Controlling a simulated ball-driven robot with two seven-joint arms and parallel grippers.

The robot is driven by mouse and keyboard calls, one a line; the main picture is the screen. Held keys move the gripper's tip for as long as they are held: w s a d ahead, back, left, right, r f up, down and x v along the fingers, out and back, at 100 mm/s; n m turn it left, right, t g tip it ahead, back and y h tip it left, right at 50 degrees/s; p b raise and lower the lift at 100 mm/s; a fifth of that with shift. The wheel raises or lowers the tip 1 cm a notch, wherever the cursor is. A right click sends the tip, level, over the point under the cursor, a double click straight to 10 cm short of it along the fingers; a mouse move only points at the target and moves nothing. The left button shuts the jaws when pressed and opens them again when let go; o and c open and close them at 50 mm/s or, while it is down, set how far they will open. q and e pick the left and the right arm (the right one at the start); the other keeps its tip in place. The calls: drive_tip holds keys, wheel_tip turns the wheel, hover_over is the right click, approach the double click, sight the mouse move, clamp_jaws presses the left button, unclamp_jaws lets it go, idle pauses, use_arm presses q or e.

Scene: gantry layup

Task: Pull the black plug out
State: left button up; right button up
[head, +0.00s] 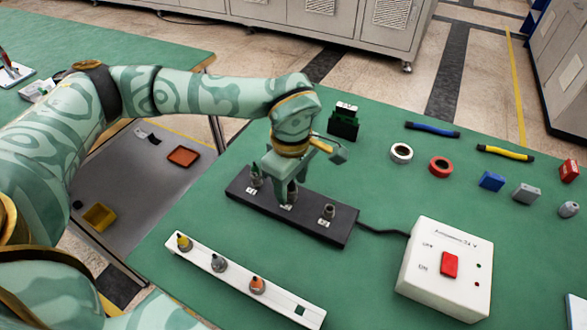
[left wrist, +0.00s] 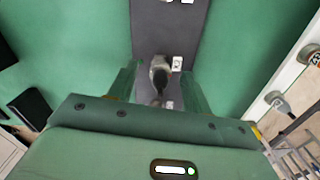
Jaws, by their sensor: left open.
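A dark socket strip (head: 240,190) lies on the green table, with plugs standing in a row along it and small white labels beside them. My left gripper (head: 284,186) points down over the strip's middle position, where it partly hides what stands there. In the left wrist view a dark grey-black plug (left wrist: 159,72) stands upright between the open fingers of the left gripper (left wrist: 159,92), with a visible gap on both sides. My right gripper is out of view.
A cable joins the strip to a white switch box (head: 430,252) with a red rocker. A white rail (head: 225,279) with yellow-, grey- and orange-topped plugs lies in front. Tape rolls (head: 401,153), a black block (head: 343,125) and coloured small parts lie behind and right.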

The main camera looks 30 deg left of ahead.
use_arm(q)
drive_tip(key=shift+f, duration=0.25)
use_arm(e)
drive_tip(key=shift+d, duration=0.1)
use_arm(q)
clamp_jaws()
drive_tip(key=shift+r, duration=0.1)
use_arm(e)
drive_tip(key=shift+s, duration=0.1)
